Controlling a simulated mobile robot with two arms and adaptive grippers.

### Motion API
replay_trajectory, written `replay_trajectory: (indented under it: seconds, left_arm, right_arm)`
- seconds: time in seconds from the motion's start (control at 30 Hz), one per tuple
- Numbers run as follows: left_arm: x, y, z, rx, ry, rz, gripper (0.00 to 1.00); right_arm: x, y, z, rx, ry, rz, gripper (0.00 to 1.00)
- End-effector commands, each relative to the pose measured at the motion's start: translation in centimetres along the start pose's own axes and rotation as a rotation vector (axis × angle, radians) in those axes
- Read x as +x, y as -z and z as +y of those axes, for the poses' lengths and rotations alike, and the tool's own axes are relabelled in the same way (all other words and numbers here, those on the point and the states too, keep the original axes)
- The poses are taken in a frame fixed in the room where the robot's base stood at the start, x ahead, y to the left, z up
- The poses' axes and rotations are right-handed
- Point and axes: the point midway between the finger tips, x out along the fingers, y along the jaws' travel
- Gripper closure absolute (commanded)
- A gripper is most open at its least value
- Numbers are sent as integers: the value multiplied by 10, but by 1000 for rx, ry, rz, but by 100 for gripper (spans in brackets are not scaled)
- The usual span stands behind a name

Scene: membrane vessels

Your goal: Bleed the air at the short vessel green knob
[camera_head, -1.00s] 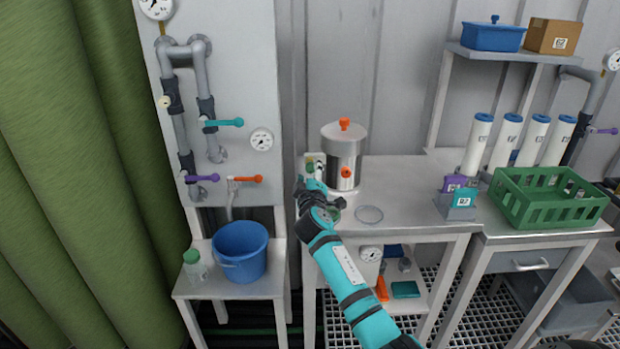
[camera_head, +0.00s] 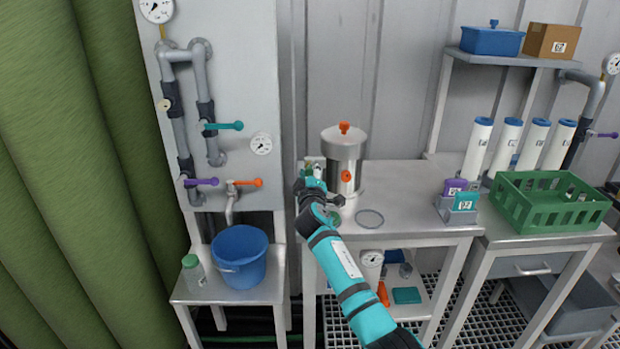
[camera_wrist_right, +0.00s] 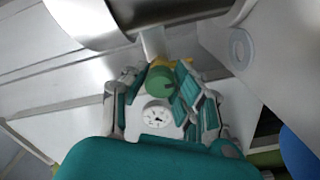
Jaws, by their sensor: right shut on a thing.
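The short vessel is a steel cylinder (camera_head: 344,165) with an orange knob on its lid and another orange part on its front. It stands upright at the left end of the grey bench. My right gripper (camera_head: 314,183) is at the left side of the vessel. In the right wrist view the green knob (camera_wrist_right: 161,82) sits between the teal finger pads of my right gripper (camera_wrist_right: 160,92), which is shut on it. A yellow part shows just behind the knob. A small white gauge (camera_wrist_right: 157,115) shows between the fingers, below the knob. My left gripper is out of view.
A blue bucket (camera_head: 240,270) and a green-capped bottle (camera_head: 193,270) stand on a low stand at left, below a pipe panel. A clear ring (camera_head: 369,219) lies on the bench. A green crate (camera_head: 548,215) is at right.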

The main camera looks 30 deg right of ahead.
Motion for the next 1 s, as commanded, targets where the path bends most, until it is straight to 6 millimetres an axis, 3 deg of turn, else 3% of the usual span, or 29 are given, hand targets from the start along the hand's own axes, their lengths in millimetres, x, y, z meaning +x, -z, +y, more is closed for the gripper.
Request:
replay_trajectory:
  seconds: [0.27,1.0]
  left_arm:
    - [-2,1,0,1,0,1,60]
    - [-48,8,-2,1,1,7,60]
  right_arm:
    - [0,0,0,-14,2,-1,100]
    - [0,0,0,-684,3,0,100]
